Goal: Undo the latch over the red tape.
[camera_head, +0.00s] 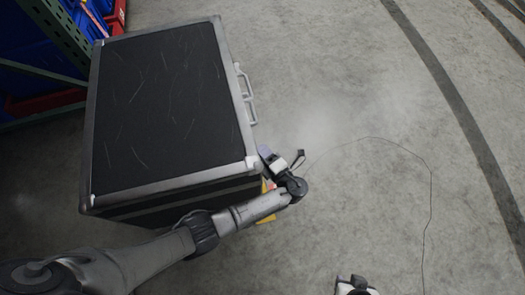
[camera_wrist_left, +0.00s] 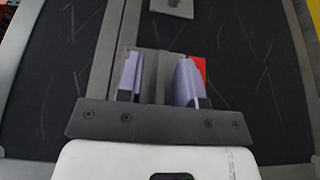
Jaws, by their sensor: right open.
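A black case (camera_head: 165,110) with grey metal edges stands at the left of the head view. In the left wrist view, a patch of red tape (camera_wrist_left: 198,68) shows on the case's dark side, partly hidden behind the right finger. A grey metal piece, apparently the latch (camera_wrist_left: 165,72), lies beside the tape between the two purple fingers of my left gripper (camera_wrist_left: 160,82). The fingers are apart; whether they touch it I cannot tell. In the head view my left gripper (camera_head: 282,160) is at the case's near right corner. My right gripper (camera_head: 354,285) shows partly at the bottom edge, away from the case.
A second metal plate (camera_wrist_left: 172,7) is at the top of the left wrist view. A handle (camera_head: 246,93) sticks out from the case's right side. A green rack (camera_head: 62,35) with blue and red bins stands behind it. The concrete floor to the right is clear apart from dark lines.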

